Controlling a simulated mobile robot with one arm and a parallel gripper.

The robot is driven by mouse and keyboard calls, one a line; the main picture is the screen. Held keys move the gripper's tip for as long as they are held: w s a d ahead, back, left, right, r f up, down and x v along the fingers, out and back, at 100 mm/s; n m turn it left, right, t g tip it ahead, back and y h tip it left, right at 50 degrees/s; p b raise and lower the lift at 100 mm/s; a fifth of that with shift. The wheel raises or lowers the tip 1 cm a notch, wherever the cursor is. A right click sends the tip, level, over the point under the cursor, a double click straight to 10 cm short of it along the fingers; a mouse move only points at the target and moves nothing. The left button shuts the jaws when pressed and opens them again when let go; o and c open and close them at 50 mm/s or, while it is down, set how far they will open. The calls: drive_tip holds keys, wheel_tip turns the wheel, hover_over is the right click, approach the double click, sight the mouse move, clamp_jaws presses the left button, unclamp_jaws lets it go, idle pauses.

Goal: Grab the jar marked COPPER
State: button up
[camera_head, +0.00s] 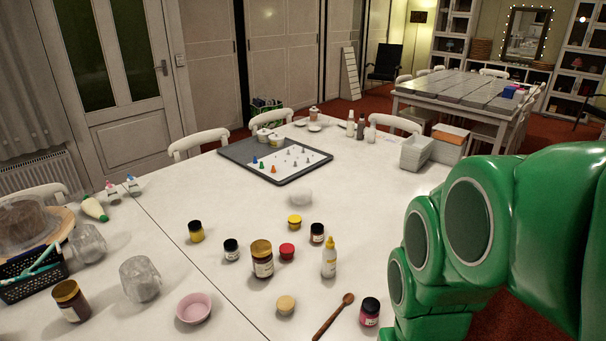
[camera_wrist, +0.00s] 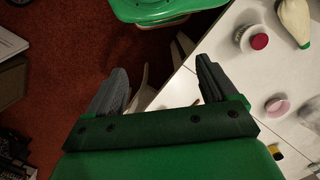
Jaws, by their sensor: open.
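Several small jars stand on the white table, and I cannot read the word COPPER on any label. An amber jar with a gold lid (camera_head: 262,260) stands near the middle, beside a small red-lidded jar (camera_head: 287,252). Dark-lidded jars are a yellow one (camera_head: 196,232), a dark one (camera_head: 231,250), a brown one (camera_head: 317,234) and a pink-red one (camera_head: 369,312). A brown jar with a gold lid (camera_head: 71,301) stands at the front left. In the wrist view my gripper (camera_wrist: 160,85) is open and empty, above the table edge and red floor. The head view does not show it.
A grey tray (camera_head: 232,152) with small coloured pieces lies behind. My green arm covers the right side.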

sight(317, 229)
wheel_tip(317, 229, up, 5)
drive_tip(key=w+a+r+m+t+y, duration=0.1)
drive_tip(key=w+a+r+m+y, duration=0.2)
drive_tip(key=w, duration=0.9)
drive_tip(key=w+a+m+t+y, duration=0.15)
drive_tip(key=w+a+m, duration=0.3)
drive_tip(key=w, duration=0.65)
drive_tip(key=w+a+r+m+t+y, duration=0.15)
drive_tip(key=w+a+m+y, duration=0.3)
drive_tip(key=w, duration=0.75)
drive_tip(key=w+d+f+m+t+y, duration=0.15)
drive_tip(key=w+d+m, duration=0.25)
drive_tip(key=w, duration=0.6)
drive_tip(key=w+d+f+m+t, duration=0.25)
drive_tip(key=w+m, duration=0.25)
drive_tip(key=w, duration=0.6)
drive_tip(key=w+d+f+m+t+y, duration=0.15)
drive_tip(key=w+d+m, duration=0.25)
drive_tip(key=w, duration=0.6)
drive_tip(key=shift+h, duration=0.5)
wheel_tip(317, 229, down, 29)
drive_tip(key=shift+f, duration=0.15)
drive_tip(key=shift+f+x, duration=0.25)
drive_tip(key=shift+x, duration=3.55)
drive_tip(key=c, duration=1.1)
